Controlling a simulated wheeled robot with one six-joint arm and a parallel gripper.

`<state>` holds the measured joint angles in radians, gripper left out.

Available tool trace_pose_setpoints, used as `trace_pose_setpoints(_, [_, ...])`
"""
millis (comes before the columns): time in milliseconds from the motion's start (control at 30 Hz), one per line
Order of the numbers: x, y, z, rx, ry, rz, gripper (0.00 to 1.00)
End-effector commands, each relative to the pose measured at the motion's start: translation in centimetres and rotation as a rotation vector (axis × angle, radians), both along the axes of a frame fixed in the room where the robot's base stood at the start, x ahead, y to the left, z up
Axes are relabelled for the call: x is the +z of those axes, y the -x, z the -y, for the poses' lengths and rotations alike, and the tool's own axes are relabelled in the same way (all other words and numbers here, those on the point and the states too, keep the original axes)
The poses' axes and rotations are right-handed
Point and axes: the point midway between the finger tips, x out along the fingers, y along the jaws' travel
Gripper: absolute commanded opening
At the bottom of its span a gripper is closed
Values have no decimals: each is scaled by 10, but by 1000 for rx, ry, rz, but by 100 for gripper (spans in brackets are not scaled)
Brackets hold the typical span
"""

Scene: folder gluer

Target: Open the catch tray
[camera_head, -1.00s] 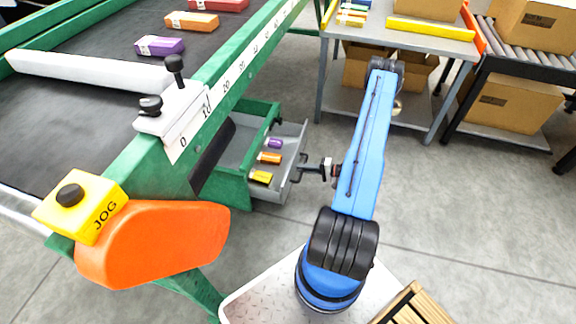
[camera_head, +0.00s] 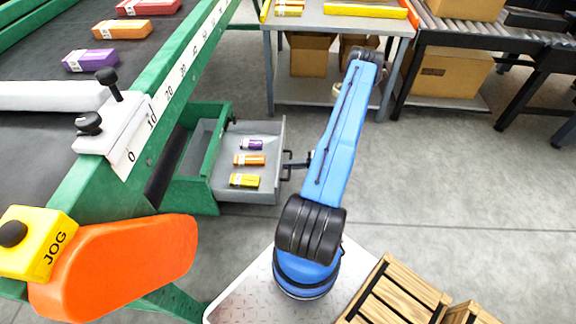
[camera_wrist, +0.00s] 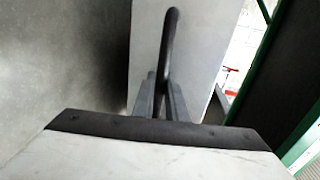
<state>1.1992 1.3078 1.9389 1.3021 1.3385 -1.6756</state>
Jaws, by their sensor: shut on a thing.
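The catch tray (camera_head: 262,190) is a grey drawer in a green housing (camera_head: 206,196) under the machine's side. It stands pulled partway out to the right. A purple, an orange (camera_head: 249,160) and a yellow small box lie in it. Its dark handle (camera_head: 288,166) is on the front face. My gripper (camera_head: 303,163) is at this handle, mostly hidden behind my blue arm. In the wrist view, the fingers of my gripper (camera_wrist: 162,105) are closed around the dark handle bar (camera_wrist: 170,45), against the pale tray front (camera_wrist: 205,55).
An orange guard (camera_head: 115,265) and a yellow JOG box (camera_head: 38,243) stick out at the lower left. A grey table (camera_head: 340,22) with boxes beneath stands behind. A wooden pallet (camera_head: 395,290) is at the lower right.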

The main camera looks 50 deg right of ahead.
Motion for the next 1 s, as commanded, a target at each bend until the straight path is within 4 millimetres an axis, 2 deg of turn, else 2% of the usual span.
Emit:
trace_pose_setpoints(133, [-1, 0, 0, -1, 1, -1, 0])
trace_pose_setpoints(167, [-1, 0, 0, -1, 1, -1, 15])
trace_pose_setpoints(200, [-1, 0, 0, -1, 1, -1, 20])
trace_pose_setpoints(633, [2, 6, 6, -1, 1, 1, 20])
trace_pose_setpoints(767, [5, 21, 18, -4, 1, 0, 20])
trace_pose_setpoints(1000, [15, 58, 46, -5, 1, 0, 20])
